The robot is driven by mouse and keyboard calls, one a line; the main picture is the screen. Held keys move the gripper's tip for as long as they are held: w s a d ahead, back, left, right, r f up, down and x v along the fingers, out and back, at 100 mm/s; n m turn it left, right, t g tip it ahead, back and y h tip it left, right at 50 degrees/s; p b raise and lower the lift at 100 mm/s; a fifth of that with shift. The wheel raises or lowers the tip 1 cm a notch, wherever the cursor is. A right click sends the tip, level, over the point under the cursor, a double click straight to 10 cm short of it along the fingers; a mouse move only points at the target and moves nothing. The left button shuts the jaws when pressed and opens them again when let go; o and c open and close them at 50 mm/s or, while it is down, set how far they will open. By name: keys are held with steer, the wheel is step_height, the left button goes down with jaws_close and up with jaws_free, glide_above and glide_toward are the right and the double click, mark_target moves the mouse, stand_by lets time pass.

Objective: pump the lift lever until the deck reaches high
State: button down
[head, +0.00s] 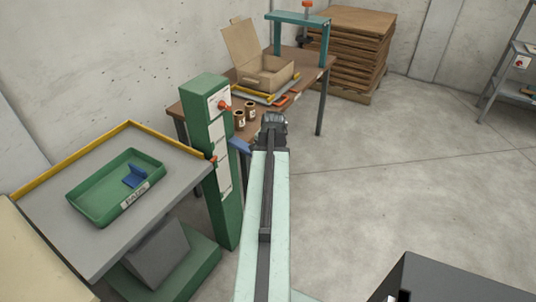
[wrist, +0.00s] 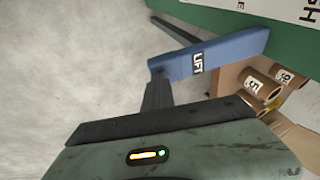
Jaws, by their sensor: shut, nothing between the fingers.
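The blue lift lever (wrist: 225,53), marked LIFT, sticks out from the green column (head: 208,120); in the head view only a short part (head: 240,146) shows left of my arm. My gripper (wrist: 157,82) is shut and empty, its fingertips at the lever's left end in the wrist view; I cannot tell whether they touch. In the head view my gripper (head: 272,120) is just right of the column, seen from behind. The grey deck (head: 165,215) sits left of the column, its surface well below the column top. A red marker (head: 213,158) is at its corner.
A green tray (head: 90,207) with a blue piece (head: 135,176) lies on the deck. Behind stands a brown bench (head: 305,85) with an open carton (head: 265,75) and labelled rolls (head: 239,120). The floor to the right is mostly clear.

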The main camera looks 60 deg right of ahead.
steer(key=s+p+v, duration=0.2)
steer(key=p+v, duration=0.7)
steer(key=v, duration=0.3)
steer(key=shift+d+f, duration=0.2)
steer(key=shift+d, duration=0.15)
steer(key=shift+s, duration=0.1)
stand_by(1.1)
